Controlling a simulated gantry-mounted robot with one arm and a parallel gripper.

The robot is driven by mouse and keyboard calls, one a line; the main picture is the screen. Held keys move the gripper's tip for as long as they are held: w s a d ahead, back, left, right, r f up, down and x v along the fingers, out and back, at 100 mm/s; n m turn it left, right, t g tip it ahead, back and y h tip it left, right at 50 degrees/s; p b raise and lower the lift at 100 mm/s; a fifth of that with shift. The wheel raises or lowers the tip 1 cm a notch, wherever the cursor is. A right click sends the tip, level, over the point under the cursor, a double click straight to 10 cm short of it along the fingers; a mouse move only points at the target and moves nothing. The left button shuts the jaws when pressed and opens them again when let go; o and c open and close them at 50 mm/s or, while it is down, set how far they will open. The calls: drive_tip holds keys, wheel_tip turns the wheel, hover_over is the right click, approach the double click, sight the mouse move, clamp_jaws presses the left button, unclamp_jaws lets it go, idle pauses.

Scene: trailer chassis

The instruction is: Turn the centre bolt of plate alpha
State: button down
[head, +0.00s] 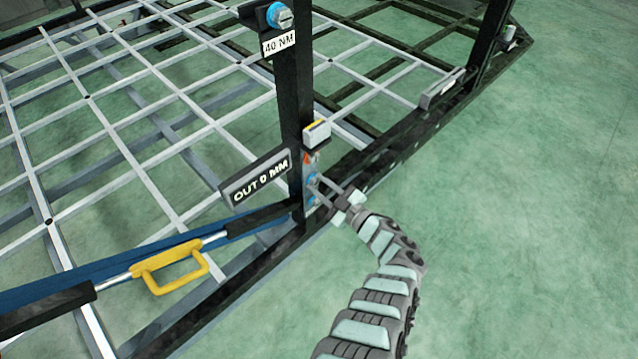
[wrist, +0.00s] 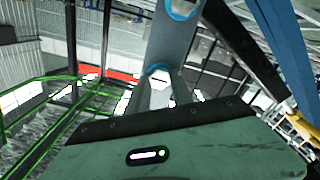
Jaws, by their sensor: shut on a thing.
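A narrow grey plate (head: 309,196) with bolts in blue rings is fixed low on the black upright post. I can read no "alpha" on it. It also shows in the wrist view (wrist: 172,40). My gripper (head: 319,188) reaches it from the lower right, its two fingers at the plate's middle. Another blue-ringed bolt (wrist: 183,8) sits at that view's top edge. An orange mark (head: 308,158) shows near the plate's upper end.
A sign reading "OUT 0 MM" (head: 256,178) stands just left of the plate. A white and yellow box (head: 316,133) sits above it. A blue-ringed bolt (head: 279,16) tops the post over a "40 NM" label (head: 279,43). A yellow handle (head: 172,273) is lower left. Green floor (head: 500,220) lies open at right.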

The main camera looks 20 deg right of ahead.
drive_tip(key=m, duration=0.6)
drive_tip(key=shift+d+r, duration=0.15)
drive_tip(key=shift+d, duration=0.1)
drive_tip(key=m, duration=0.5)
drive_tip(key=shift+b, duration=0.4)
drive_tip(key=shift+a+m, duration=0.1)
drive_tip(key=shift+m, duration=0.3)
drive_tip(key=c, duration=1.5)
unclamp_jaws()
drive_tip(key=shift+o, duration=0.7)
drive_tip(key=shift+s+f, duration=0.2)
drive_tip(key=shift+o, duration=1.2)
drive_tip(key=shift+w, duration=0.1)
